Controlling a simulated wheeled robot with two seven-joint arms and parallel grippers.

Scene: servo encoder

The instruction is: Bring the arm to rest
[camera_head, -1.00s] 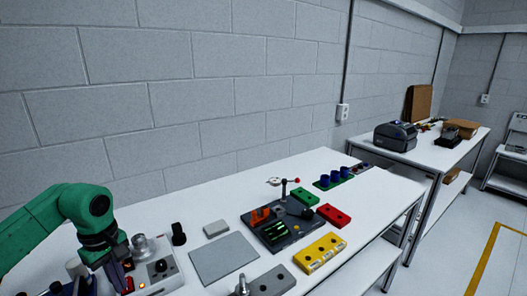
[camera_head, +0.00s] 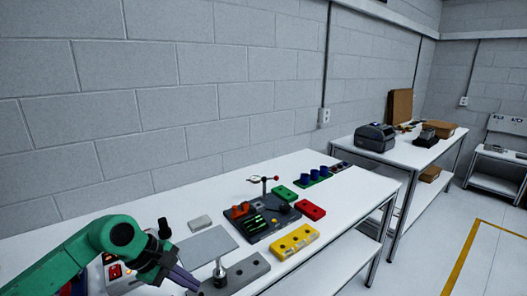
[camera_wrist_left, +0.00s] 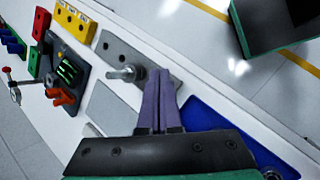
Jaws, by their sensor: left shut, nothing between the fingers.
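My left gripper (camera_head: 190,284) shows at the bottom of the head view, over the table's near part, left of the grey block (camera_head: 248,269) with a metal post. Its purple fingers are together and empty. In the wrist view the left gripper (camera_wrist_left: 159,72) points at the table, its tips close to the metal post (camera_wrist_left: 128,73) in the picture; I cannot tell if they touch. The wrist and forearm partly cover a white device (camera_head: 112,271) with a red switch. My right gripper is not in view.
A grey plate (camera_head: 208,243) lies beyond the gripper. A dark board (camera_head: 262,226) with a lit green display stands right of it, near yellow (camera_head: 295,240), red (camera_head: 310,210) and green (camera_head: 286,194) blocks. A blue tray (camera_wrist_left: 200,108) lies beside the fingers in the wrist view.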

